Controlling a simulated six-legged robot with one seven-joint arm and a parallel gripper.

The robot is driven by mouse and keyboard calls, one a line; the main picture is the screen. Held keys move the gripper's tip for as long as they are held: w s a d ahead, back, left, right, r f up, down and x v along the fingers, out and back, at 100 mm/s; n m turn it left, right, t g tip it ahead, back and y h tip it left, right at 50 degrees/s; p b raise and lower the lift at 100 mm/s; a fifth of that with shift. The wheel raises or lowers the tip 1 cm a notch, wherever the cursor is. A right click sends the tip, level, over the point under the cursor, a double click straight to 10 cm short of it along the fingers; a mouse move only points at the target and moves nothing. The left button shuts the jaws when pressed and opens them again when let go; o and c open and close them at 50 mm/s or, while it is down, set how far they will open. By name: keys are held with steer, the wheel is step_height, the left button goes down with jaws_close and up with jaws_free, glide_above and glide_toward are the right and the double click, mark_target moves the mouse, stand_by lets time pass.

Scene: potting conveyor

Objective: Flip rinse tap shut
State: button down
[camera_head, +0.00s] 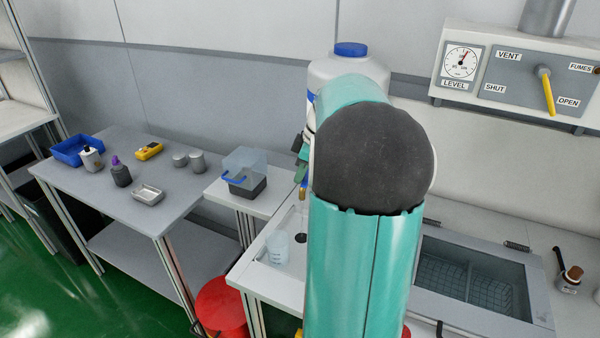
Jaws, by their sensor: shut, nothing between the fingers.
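A brass spout (304,192) with a green part (301,173) above it shows just left of my arm, over the pale sink top; it looks like the rinse tap. Most of it is behind my arm, and I cannot tell how its lever stands. Small dark parts at the left edge of my arm look like my gripper (298,144), close above the green part. My gripper is shut with nothing seen in it. Its fingertips are mostly hidden, and I cannot tell whether it touches the tap.
A clear beaker (277,246) stands near the drain (301,238). A white jug with a blue cap (350,50) is behind my arm. A lidded clear box (245,170) sits to the left. A wall panel (515,80) with a yellow lever and a grey basin (470,285) are to the right.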

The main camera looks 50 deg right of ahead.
steer(key=shift+s+n, duration=0.2)
steer(key=shift+n, duration=0.2)
steer(key=s+d+n+g+y, duration=0.1)
steer(key=s+d+n+g, duration=0.1)
steer(key=s+d+n, duration=0.2)
steer(key=shift+d+n+y, duration=0.4)
steer(key=shift+d+n, duration=0.7)
steer(key=shift+n, duration=0.6)
steer(key=shift+s+d, duration=0.1)
steer(key=shift+d, duration=0.05)
